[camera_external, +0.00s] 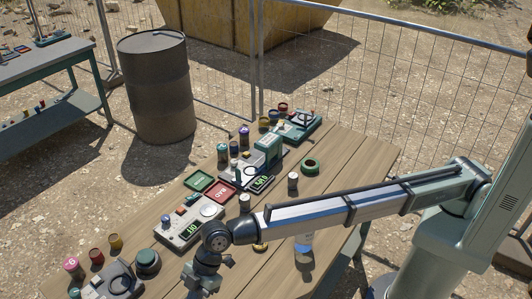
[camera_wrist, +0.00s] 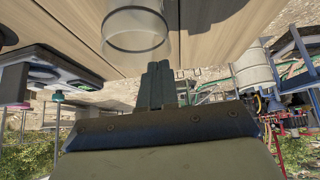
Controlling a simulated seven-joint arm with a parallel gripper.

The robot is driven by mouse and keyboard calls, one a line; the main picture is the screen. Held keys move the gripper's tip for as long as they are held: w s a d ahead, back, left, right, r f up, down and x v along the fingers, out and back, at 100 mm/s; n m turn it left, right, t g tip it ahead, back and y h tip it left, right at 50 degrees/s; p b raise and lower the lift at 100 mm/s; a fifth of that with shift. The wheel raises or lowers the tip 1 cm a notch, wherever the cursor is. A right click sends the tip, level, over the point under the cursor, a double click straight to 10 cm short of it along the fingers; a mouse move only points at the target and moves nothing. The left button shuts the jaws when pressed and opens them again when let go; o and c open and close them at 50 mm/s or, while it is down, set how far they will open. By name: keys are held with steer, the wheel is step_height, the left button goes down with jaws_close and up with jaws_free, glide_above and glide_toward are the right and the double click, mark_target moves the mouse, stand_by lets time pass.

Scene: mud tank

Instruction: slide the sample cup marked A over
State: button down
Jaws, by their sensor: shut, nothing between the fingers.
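My gripper (camera_external: 203,277) is low over the near-left part of the wooden table in the external view. In the wrist view its two dark fingers (camera_wrist: 158,84) are pressed together with nothing between them. A clear cylindrical cup (camera_wrist: 135,33) stands just beyond the fingertips in the wrist view, which shows the table upside down. I see no letter on it, and cannot tell whether it touches the fingers. In the external view, a clear vessel with a blue part (camera_external: 304,243) stands below my forearm. No A mark is legible.
An instrument with a green display (camera_external: 189,226) sits left of my arm. Green (camera_external: 198,180) and red (camera_external: 221,192) trays lie behind it. A pink-topped jar (camera_external: 71,266) and other jars stand at the near left. A green ring (camera_external: 310,167) lies on the right; bare planks surround it.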

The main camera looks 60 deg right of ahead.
steer(key=shift+d+f, duration=0.1)
steer(key=shift+f, duration=0.3)
steer(key=d, duration=0.3)
steer(key=shift+d+f, duration=0.15)
steer(key=shift+d, duration=0.2)
